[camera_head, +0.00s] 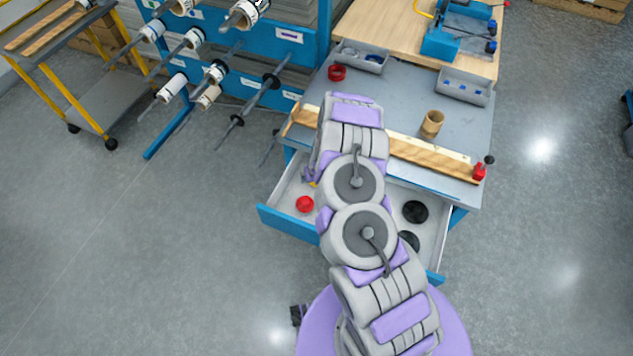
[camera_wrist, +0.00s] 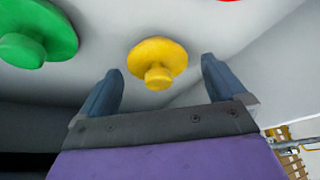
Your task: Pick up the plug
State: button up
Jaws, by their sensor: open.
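In the wrist view, a yellow plug (camera_wrist: 157,62) with a round flange and a short knob lies on a pale surface, ahead of and between the fingers of my gripper (camera_wrist: 160,74). The two dark blue fingers are spread apart, with nothing held. A green plug (camera_wrist: 38,35) of similar shape lies to the left, partly cut off. The edge of a red thing (camera_wrist: 229,1) shows at the top. In the head view, a red plug (camera_head: 305,204) and a black round piece (camera_head: 415,211) lie in the open drawer (camera_head: 285,222). My arm hides much of the drawer, and my gripper is mostly hidden.
The drawer sits under a grey worktop (camera_head: 405,100) with a wooden strip (camera_head: 430,159), a cardboard tube (camera_head: 432,123) and grey bins (camera_head: 464,86). A blue rack with rolls (camera_head: 240,80) stands at left.

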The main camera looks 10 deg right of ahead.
jog(key=shift+w+d+f, duration=0.1)
jog(key=shift+d+f, duration=0.05)
jog(key=shift+d, duration=0.1)
jog(key=shift+a, duration=0.3)
jog(key=c, duration=0.7)
jog(key=shift+d, duration=0.15)
jog(key=c, duration=0.4)
